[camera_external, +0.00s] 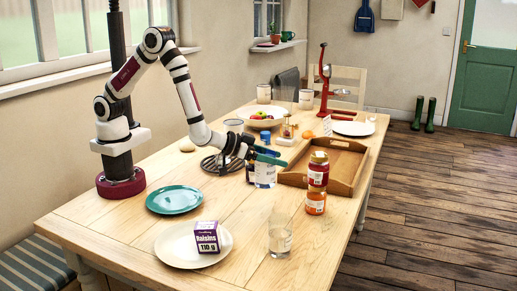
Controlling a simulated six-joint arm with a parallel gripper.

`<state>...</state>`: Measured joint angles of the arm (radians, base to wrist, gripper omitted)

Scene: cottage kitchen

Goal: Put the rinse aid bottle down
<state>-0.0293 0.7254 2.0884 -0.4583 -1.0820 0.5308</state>
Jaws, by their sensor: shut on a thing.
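My gripper (268,156), with teal fingers, is near the middle of the table, left of the wooden tray. It is shut on the rinse aid bottle (265,176), a pale, clear-looking bottle with a whitish label. The fingers cross its upper part and hide its top. The bottle looks upright. Its base is at or just above the table; I cannot tell whether it touches.
A dark blue item (250,173) stands close by on the left. The wooden tray (347,184) is to the right, with stacked jars (317,171) at its front corner. A glass (280,238), teal plate (174,199) and raisins box (207,237) are nearer. Bare wood lies in front.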

